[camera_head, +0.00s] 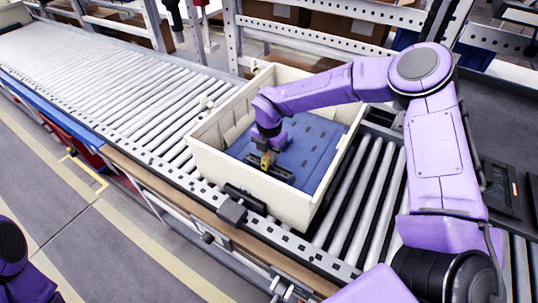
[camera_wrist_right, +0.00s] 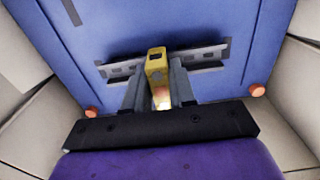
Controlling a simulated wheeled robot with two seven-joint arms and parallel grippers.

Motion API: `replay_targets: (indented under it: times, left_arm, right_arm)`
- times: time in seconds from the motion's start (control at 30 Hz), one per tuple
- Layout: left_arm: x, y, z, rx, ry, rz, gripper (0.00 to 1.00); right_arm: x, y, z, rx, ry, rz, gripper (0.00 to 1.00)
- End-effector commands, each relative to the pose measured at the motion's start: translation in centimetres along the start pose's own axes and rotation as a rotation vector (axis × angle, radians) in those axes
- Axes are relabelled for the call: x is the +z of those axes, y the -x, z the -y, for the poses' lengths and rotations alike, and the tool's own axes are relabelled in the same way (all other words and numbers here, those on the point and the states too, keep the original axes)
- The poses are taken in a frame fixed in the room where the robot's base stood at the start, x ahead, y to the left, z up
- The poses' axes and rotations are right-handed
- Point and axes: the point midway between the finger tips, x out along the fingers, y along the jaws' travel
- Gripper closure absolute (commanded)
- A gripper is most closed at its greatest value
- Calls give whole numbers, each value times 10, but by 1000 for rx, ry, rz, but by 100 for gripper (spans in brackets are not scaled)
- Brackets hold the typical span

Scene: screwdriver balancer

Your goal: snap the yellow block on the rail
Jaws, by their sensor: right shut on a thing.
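The yellow block (camera_head: 266,159) is between the fingers of my right gripper (camera_head: 265,164), low inside the cream crate. It also shows in the right wrist view (camera_wrist_right: 157,68), upright between the two grey fingers (camera_wrist_right: 159,90). The grey slotted rail (camera_head: 270,169) lies on the blue panel at the crate's bottom. In the right wrist view the rail (camera_wrist_right: 205,58) runs across behind the block, on both sides of it. The block overlaps the rail's middle; I cannot tell if it is seated on it. My left gripper is not in view; only part of my left arm shows at the lower left.
The cream crate (camera_head: 205,156) stands on the roller conveyor (camera_head: 110,80), its walls close around my right gripper. The blue panel (camera_head: 312,138) covers its floor, with orange knobs (camera_wrist_right: 258,90) near its edge. Metal shelving (camera_head: 310,40) stands behind.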

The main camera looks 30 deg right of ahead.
Motion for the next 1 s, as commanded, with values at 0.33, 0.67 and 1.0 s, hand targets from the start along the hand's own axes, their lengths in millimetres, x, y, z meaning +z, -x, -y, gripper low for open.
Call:
replay_targets:
  times: [0.33, 0.67, 1.0]
  left_arm:
    - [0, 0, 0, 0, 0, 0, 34]
    - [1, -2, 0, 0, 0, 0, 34]
    - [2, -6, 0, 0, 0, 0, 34]
  right_arm:
    - [0, 0, 0, 0, 0, 0, 100]
    - [0, -3, 0, 0, 0, 0, 100]
    - [0, -8, 0, -1, 1, 0, 100]
